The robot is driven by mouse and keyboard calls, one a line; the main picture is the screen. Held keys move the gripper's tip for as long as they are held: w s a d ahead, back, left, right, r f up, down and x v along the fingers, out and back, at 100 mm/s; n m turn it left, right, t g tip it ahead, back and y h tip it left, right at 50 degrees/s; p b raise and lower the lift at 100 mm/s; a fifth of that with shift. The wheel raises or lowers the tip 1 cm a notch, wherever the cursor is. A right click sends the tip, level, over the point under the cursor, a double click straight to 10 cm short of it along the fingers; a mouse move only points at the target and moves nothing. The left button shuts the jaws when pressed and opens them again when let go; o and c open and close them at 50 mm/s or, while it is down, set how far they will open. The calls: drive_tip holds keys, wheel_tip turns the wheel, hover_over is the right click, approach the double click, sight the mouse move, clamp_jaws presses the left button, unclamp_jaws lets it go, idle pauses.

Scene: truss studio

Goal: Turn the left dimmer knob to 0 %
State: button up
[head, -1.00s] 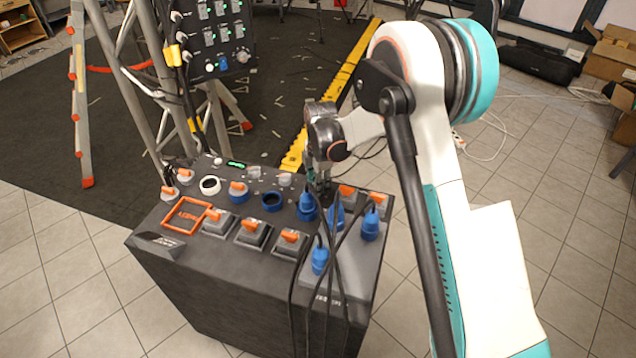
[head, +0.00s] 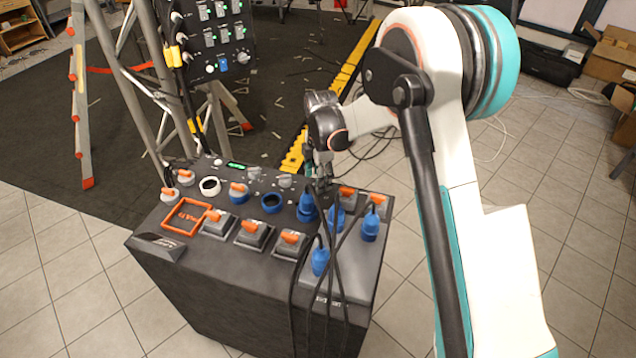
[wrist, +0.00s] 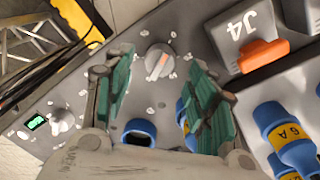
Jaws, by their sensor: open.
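Two grey dimmer knobs sit at the back of the black box's top panel. The left dimmer knob (head: 254,172) is beside a small lit green display (head: 236,165); in the wrist view it is at the lower left (wrist: 62,121), its pointer too small to read. The right dimmer knob (head: 285,180) has an orange pointer line and shows large in the wrist view (wrist: 158,61). My gripper (wrist: 158,72) is open and empty, its green-padded fingers to either side of the right knob in that view. In the head view, my gripper (head: 321,182) is right of both knobs, above the panel.
Blue plugs (head: 320,262) with black cables stand at the box's right side. Orange switches (head: 252,232) line the front. An open blue socket (wrist: 138,133) shows below the gripper in the wrist view. Truss legs (head: 128,90) and a hanging control panel (head: 222,40) stand behind left.

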wheel_tip(320, 180, up, 9)
drive_tip(key=shift+s+f, duration=0.15)
drive_tip(key=shift+s, duration=0.1)
drive_tip(key=shift+d, duration=0.1)
drive_tip(key=s+d+r+m+t, duration=0.2)
drive_tip(key=s+d+r+m, duration=0.25)
drive_tip(key=s+r, duration=0.25)
drive_tip(key=s+d+r+m+t, duration=0.1)
drive_tip(key=s+d+r+m, duration=0.3)
drive_tip(key=s+r+m, duration=0.3)
drive_tip(key=s+d+m+t, duration=0.1)
drive_tip(key=s+d+m, duration=0.2)
drive_tip(key=s, duration=0.7)
drive_tip(key=s+d+m+t, duration=0.2)
drive_tip(key=s+m, duration=0.5)
drive_tip(key=s, duration=0.3)
drive_tip(key=shift+d+f+m+t, duration=0.3)
drive_tip(key=shift+d+f+m, duration=0.05)
drive_tip(key=shift+d, duration=0.05)
idle(0.8)
